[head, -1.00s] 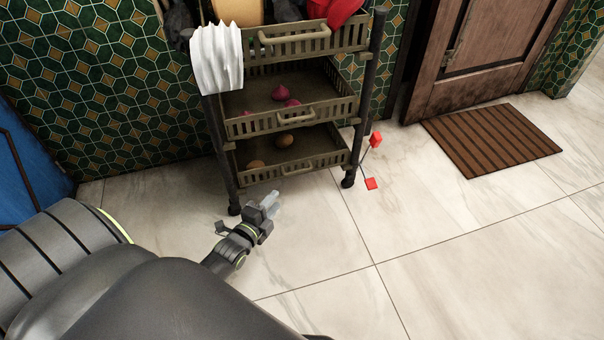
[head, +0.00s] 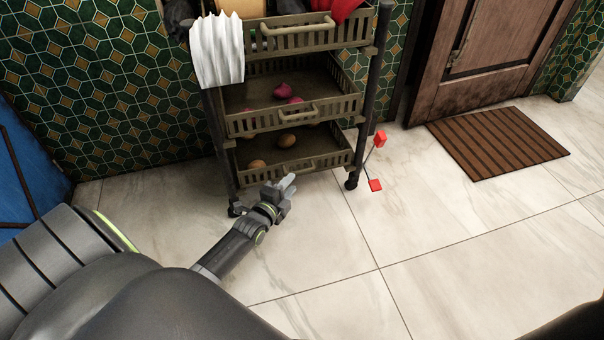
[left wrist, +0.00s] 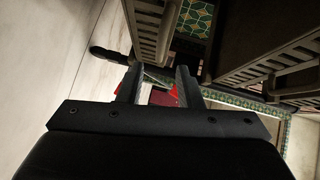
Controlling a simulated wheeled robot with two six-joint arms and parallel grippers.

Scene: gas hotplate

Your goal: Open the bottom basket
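The bottom basket (head: 325,163) is the lowest brown slatted basket of a three-tier trolley, with round brown items inside. Its front handle is partly hidden by my left gripper (head: 284,186), which is low in front of the basket, near the floor. In the left wrist view the left gripper (left wrist: 160,85) has its two fingers apart with nothing seen held between them. Slatted basket fronts with handles show beyond the fingers there; I cannot tell whether a finger touches the handle. My right gripper is not in view.
The middle basket (head: 330,108) and top basket (head: 345,36) sit directly above. A white cloth (head: 216,50) hangs at the top left. A red-ended object (head: 375,185) is beside the right wheel. A brown mat (head: 497,143) lies right. The floor in front is clear.

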